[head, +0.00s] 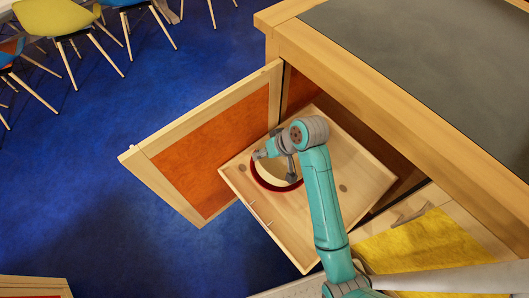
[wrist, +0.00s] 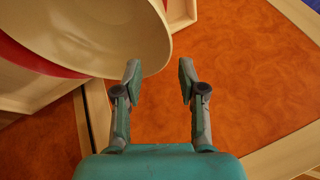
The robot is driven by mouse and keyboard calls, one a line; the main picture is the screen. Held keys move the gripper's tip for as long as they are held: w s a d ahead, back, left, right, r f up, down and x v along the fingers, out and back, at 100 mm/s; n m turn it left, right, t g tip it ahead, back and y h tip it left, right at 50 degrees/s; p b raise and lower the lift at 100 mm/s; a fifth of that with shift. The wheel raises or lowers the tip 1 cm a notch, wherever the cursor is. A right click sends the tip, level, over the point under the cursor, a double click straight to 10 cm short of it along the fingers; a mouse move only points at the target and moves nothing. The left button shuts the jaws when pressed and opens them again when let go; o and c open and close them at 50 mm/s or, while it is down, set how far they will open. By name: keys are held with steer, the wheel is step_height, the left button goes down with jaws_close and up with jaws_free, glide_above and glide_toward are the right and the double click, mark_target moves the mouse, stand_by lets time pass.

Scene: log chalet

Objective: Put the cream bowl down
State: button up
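The cream bowl (wrist: 95,30) fills the upper left of the wrist view. A red bowl-like thing (wrist: 35,62) shows under it; I cannot tell whether the two touch. In the head view the cream bowl (head: 271,174) shows inside a red rim (head: 268,187), over a pulled-out wooden drawer (head: 262,208). My gripper (wrist: 160,72) has its fingers apart, with a clear gap between the tips. The left fingertip overlaps the edge of the cream bowl in the picture; contact is unclear. In the head view my gripper (head: 274,155) is above the bowl, partly hidden by my arm.
An orange-panelled cabinet door (head: 215,143) stands open left of the drawer. The dark-topped counter (head: 430,60) overhangs behind it to the right. A yellow drawer front (head: 425,250) is at lower right. Chairs (head: 60,20) stand far left on open blue floor (head: 130,120).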

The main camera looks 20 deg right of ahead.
steer(key=v, duration=0.8)
steer(key=shift+r, duration=0.4)
steer(key=shift+w+a, duration=0.1)
